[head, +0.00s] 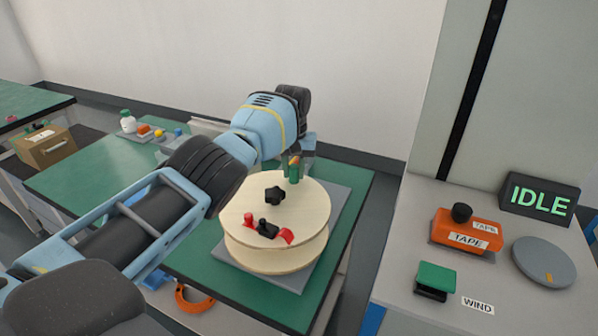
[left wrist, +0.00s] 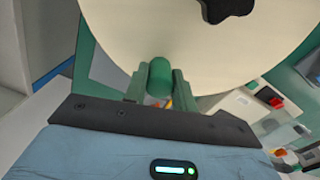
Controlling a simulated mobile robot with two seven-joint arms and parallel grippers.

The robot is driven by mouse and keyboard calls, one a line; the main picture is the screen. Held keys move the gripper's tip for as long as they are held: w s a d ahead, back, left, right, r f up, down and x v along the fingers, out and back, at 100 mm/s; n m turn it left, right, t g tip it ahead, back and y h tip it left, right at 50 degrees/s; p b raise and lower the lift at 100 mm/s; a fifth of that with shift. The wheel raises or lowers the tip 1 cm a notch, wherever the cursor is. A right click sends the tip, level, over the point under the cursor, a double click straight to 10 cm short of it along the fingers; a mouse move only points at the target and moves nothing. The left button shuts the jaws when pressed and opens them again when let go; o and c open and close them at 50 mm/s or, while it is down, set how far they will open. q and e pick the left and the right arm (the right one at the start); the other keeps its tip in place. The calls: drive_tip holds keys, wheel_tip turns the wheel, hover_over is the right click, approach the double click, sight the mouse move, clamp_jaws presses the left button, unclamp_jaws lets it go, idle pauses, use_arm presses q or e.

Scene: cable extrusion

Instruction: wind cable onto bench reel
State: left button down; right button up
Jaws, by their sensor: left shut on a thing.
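The bench reel (head: 310,205) is a pale wooden spool lying flat on a grey plate, with a black star knob (head: 275,194) at its middle. My left gripper (head: 294,163) reaches over the reel's far edge and is shut on a green upright handle (head: 293,176) on the top flange. In the left wrist view the handle (left wrist: 159,78) sits between the two fingers, with the reel's flange (left wrist: 140,28) above it. A red and black clip (head: 267,229) is on the near part of the flange. I cannot make out any cable on the reel. My right gripper is not in view.
On the right bench are a green WIND button (head: 436,276), an orange tape unit (head: 466,236), a grey disc (head: 543,262) and a sign reading IDLE (head: 540,200). A cardboard box (head: 45,148) and small bottles (head: 128,122) are at left. A gap separates the benches.

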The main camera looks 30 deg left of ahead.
use_arm(q)
drive_tip(key=shift+a+n, duration=0.25)
drive_tip(key=shift+n, duration=0.05)
idle(0.4)
drive_tip(key=c, duration=1.1)
unclamp_jaws()
drive_tip(key=shift+a, duration=0.1)
drive_tip(key=shift+c, duration=0.2)
drive_tip(key=shift+r, duration=3.9)
